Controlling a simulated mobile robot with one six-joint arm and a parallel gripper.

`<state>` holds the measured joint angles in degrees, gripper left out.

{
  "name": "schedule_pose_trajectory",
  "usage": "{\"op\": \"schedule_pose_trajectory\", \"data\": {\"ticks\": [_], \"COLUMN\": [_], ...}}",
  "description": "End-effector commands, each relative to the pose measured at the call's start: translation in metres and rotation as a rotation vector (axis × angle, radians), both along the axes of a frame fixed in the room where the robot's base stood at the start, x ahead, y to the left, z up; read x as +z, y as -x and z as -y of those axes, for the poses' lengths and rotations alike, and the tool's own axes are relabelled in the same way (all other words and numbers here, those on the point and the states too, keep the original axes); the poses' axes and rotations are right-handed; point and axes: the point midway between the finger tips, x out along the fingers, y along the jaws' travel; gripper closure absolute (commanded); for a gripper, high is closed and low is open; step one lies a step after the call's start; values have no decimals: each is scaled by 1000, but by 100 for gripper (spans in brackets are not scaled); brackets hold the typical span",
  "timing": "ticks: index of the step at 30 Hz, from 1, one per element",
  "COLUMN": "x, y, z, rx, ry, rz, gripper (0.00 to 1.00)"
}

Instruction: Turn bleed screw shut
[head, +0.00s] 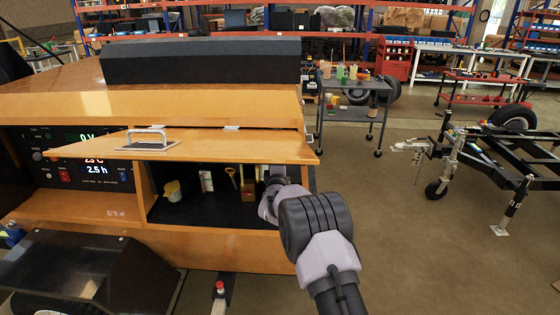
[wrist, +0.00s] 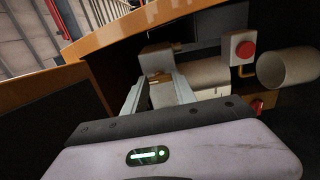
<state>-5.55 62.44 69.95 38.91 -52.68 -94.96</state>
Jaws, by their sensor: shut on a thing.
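My gripper (head: 276,180) reaches into the right end of the open orange cabinet's dark compartment in the head view. In the wrist view its two pale fingers (wrist: 158,98) are close together at a grey block (wrist: 156,60) and a beige cylindrical body (wrist: 207,76). The gripper is shut on a small part there, most likely the bleed screw. The screw is mostly hidden by the fingers, so its turned position cannot be told.
In the wrist view, a box with a red button (wrist: 244,49) and a pale open-ended cylinder (wrist: 290,68) sit right of the fingers. The raised orange flap (head: 220,146) hangs just above the compartment. A yellow container (head: 172,190) stands further left inside.

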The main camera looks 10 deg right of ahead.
Motion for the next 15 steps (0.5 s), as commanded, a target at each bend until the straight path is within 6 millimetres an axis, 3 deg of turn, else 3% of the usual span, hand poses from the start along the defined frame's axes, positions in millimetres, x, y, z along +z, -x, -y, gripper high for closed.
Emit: {"op": "schedule_pose_trajectory", "data": {"ticks": [11, 12, 15], "x": [1, 1, 1], "y": [0, 0, 0], "z": [0, 0, 0], "rx": [0, 0, 0], "ry": [5, 5, 4], "rz": [1, 1, 1], "gripper": [100, 61, 45]}}
